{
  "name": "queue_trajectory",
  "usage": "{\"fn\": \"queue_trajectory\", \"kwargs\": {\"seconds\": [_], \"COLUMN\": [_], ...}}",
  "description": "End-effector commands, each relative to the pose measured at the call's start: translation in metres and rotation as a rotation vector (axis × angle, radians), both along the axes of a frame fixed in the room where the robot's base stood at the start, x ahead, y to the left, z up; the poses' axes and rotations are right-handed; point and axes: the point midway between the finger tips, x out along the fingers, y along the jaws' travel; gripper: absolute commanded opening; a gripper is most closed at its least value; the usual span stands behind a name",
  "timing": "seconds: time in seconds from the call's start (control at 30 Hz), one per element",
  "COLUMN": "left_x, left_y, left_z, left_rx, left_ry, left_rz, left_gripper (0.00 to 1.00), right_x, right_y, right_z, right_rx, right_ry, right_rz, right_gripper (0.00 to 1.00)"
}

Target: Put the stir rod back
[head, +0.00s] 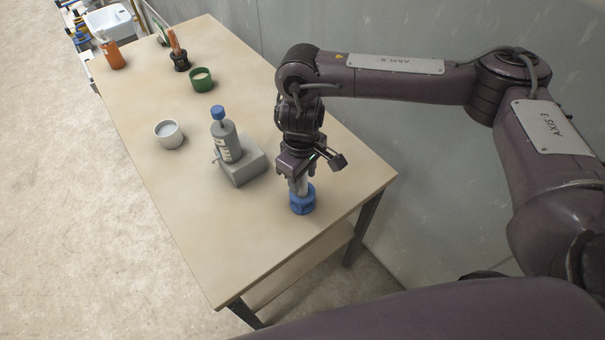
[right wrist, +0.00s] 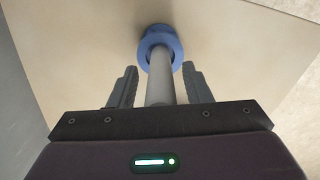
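The grey stir rod (right wrist: 160,82) stands in a blue ring-shaped holder (head: 303,201) near the right end of the table. The holder also shows in the right wrist view (right wrist: 161,38). My right gripper (head: 298,178) is above the holder, pointing down. In the right wrist view its two fingers (right wrist: 159,78) stand on either side of the rod, with a narrow gap on each side. The gripper looks open. The rod's lower end is hidden inside the holder. In the head view the gripper hides most of the rod. My left gripper is not in view.
A white cup (head: 169,135), a green cup (head: 202,82), a black holder (head: 180,62) and an orange bottle (head: 112,56) stand farther back. The table's front left is clear.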

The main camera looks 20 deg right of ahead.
Motion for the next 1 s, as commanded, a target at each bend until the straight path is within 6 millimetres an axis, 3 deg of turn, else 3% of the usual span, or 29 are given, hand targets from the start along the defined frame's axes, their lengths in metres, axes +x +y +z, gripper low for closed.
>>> {"fn": "queue_trajectory", "kwargs": {"seconds": [0.27,0.7,1.0], "left_x": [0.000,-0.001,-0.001], "left_y": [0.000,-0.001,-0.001], "left_z": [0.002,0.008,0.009], "left_rx": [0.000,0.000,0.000], "left_ry": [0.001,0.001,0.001], "left_rz": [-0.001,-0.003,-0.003], "left_gripper": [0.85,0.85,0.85], "right_x": [0.001,0.002,0.002], "right_y": [0.000,0.000,0.001], "right_z": [0.009,0.090,0.121], "right_rx": [-0.001,-0.002,-0.001], "right_ry": [-0.004,-0.006,-0.002], "right_rz": [0.001,0.002,0.001], "right_gripper": [0.44,0.44,0.44]}}
